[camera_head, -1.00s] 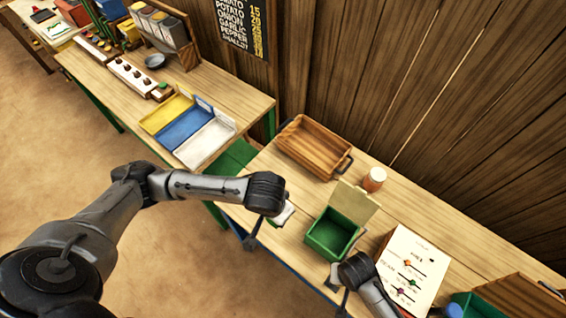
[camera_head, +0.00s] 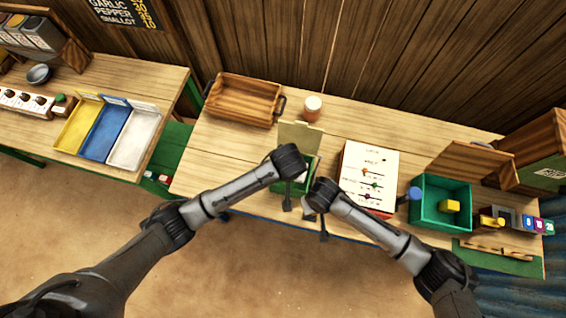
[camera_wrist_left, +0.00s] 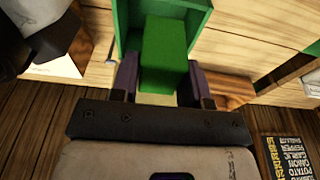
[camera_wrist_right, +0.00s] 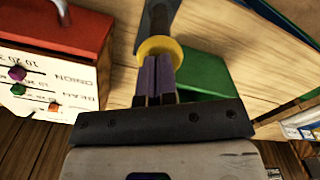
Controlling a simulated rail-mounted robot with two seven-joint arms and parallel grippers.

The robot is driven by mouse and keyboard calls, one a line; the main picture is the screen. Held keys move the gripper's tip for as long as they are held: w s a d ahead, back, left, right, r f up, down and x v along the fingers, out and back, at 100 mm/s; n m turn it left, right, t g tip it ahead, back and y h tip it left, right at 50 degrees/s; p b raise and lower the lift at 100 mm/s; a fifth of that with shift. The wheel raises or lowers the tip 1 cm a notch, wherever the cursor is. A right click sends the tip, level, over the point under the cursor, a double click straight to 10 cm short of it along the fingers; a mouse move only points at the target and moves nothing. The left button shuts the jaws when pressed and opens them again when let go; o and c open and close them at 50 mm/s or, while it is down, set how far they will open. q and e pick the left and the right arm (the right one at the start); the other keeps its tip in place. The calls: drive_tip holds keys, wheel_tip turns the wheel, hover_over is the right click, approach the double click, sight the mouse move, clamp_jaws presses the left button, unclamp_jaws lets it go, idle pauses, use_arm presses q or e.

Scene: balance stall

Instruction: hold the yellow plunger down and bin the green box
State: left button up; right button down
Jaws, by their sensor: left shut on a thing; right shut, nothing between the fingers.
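The green box (camera_wrist_left: 165,50) is between the fingers of my left gripper (camera_wrist_left: 158,78), which is shut on it. In the left wrist view the box is over the opening of the green bin (camera_wrist_left: 202,22); whether it touches the bin is unclear. In the head view the bin's pale lid (camera_head: 301,134) stands open on the wall side. The yellow plunger (camera_wrist_right: 153,46) shows as a round yellow piece at the tips of my right gripper (camera_wrist_right: 157,72), whose fingers are shut together and empty against it. The arms hide the plunger in the head view.
My two grippers are close together.

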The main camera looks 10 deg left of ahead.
use_arm(q)
drive_tip(key=shift+w+f, duration=1.7)
drive_tip(key=shift+f, duration=0.3)
drive_tip(key=o, duration=1)
drive_tip(key=shift+o, duration=0.2)
drive_tip(key=r, duration=0.4)
drive_tip(key=s+r, duration=0.1)
drive_tip(key=r, duration=0.7)
drive_tip(key=shift+s, duration=0.4)
